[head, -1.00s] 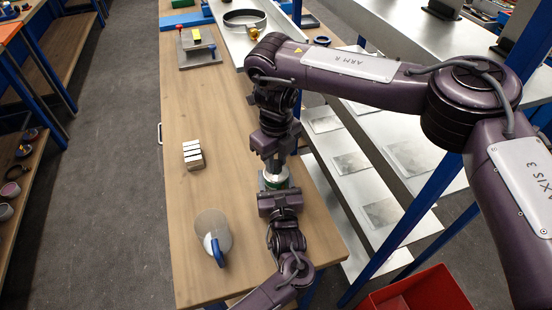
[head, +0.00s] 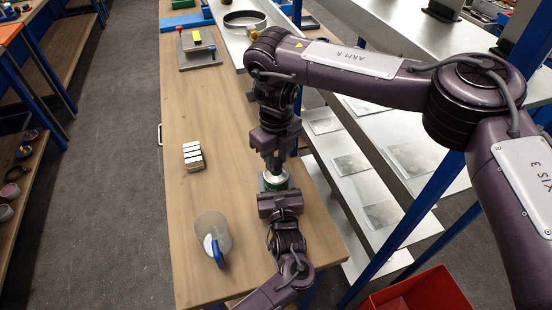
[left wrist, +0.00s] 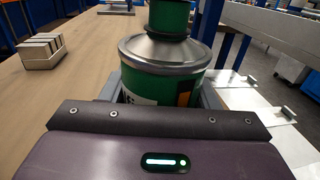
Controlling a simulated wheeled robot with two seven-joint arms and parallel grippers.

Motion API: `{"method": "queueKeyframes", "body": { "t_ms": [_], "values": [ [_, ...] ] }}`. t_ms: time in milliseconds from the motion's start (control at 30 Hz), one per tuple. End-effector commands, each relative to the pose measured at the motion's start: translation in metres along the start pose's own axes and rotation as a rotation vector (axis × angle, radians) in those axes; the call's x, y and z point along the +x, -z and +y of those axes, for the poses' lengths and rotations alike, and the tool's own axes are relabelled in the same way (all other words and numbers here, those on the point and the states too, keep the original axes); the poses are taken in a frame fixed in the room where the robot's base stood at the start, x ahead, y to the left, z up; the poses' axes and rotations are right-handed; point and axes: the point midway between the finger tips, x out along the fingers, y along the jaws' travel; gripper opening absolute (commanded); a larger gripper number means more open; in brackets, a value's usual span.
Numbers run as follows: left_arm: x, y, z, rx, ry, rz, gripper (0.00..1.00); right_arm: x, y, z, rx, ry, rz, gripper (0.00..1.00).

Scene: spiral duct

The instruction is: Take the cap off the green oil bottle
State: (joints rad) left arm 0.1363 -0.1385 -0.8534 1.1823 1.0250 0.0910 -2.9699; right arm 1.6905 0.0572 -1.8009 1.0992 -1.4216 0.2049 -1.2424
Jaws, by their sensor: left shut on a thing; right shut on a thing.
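The green oil bottle (head: 274,182) stands at the right edge of the wooden bench. It has a metal shoulder, and it also shows large in the left wrist view (left wrist: 160,85). My left gripper (head: 277,189) is shut around its body from the near side. The green cap (left wrist: 168,17) sits above the shoulder in the left wrist view, its top cut off by the frame. My right gripper (head: 274,167) points down over the bottle, shut at the cap. Its fingers hide most of the cap in the head view, and I cannot tell whether the cap is loose.
A plate with a yellow block (head: 198,52) lies farther back. A red bin (head: 425,293) is at the lower right. The bench middle is clear.

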Motion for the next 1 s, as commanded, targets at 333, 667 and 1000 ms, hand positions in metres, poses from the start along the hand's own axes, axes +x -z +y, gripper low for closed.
{"method": "queueKeyframes", "body": {
  "t_ms": [333, 667, 1000],
  "values": [
    [0.000, 0.000, 0.000, 0.000, 0.000, 0.001, 0.00, -0.010, 0.000, 0.000, 0.000, 0.000, 0.001, 0.00],
    [0.000, 0.000, 0.000, 0.001, 0.000, 0.001, 0.00, -0.015, 0.000, 0.000, -0.001, 0.000, 0.000, 0.00],
    [0.000, 0.001, 0.000, 0.001, 0.001, 0.001, 0.00, -0.049, 0.000, 0.000, -0.002, 0.001, 0.001, 0.00]
  ]
}}
